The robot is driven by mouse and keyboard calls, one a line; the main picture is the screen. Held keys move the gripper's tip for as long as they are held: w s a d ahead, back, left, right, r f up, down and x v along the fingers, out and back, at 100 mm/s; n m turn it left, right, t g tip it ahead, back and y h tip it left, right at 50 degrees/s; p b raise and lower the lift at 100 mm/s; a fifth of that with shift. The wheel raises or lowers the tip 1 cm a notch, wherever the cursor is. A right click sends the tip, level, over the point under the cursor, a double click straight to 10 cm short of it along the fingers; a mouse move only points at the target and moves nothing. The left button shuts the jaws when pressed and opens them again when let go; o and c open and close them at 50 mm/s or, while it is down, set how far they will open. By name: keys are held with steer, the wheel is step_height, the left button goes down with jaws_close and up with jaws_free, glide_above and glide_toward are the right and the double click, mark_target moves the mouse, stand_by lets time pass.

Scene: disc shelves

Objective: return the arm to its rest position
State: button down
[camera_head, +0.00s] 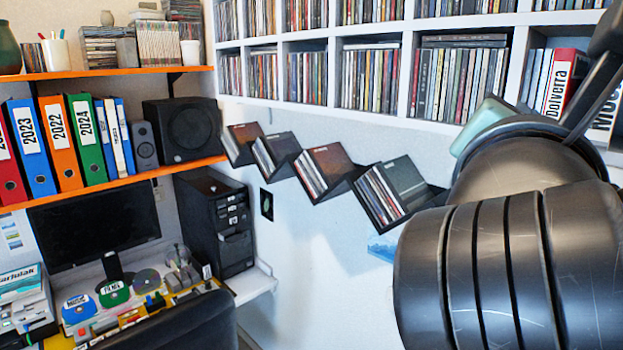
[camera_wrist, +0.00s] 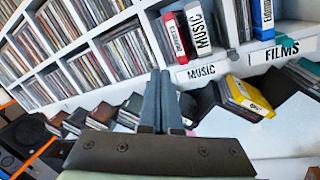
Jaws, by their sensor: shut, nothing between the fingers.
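My gripper (camera_wrist: 162,100) shows in the wrist view with its two long fingers together, shut and empty. The fingers point toward the shelf wall, in front of the zigzag disc rack. In the head view my dark arm fills the right side and hides part of the wall and shelves. The gripper's fingers cannot be made out there.
A white cubby shelf (camera_head: 408,60) full of discs spans the upper wall. Below it hangs a zigzag rack holding disc cases (camera_head: 393,190). At left are orange shelves (camera_head: 110,185) with binders, a black speaker (camera_head: 183,130), a monitor (camera_head: 95,228) and a cluttered desk. A dark chair back (camera_head: 180,325) stands in front.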

steer(key=w+a+r+m+t+y, duration=0.1)
steer(key=a+r+m+t+y, duration=0.1)
steer(key=a+m+t+y, duration=0.5)
steer(key=s+a+r+m+t+y+b, duration=0.1)
steer(key=s+a+m+t+y, duration=0.1)
steer(key=s+a+m, duration=0.2)
steer(key=s+a+m+t+y+b, duration=0.1)
steer(key=s+a+m+t+y, duration=0.1)
steer(key=a+m, duration=0.7)
steer(key=s+m+t, duration=0.1)
steer(key=s+m, duration=0.1)
steer(key=m, duration=0.1)
steer(key=shift+a+r+b, duration=0.25)
steer(key=shift+r+b, duration=0.1)
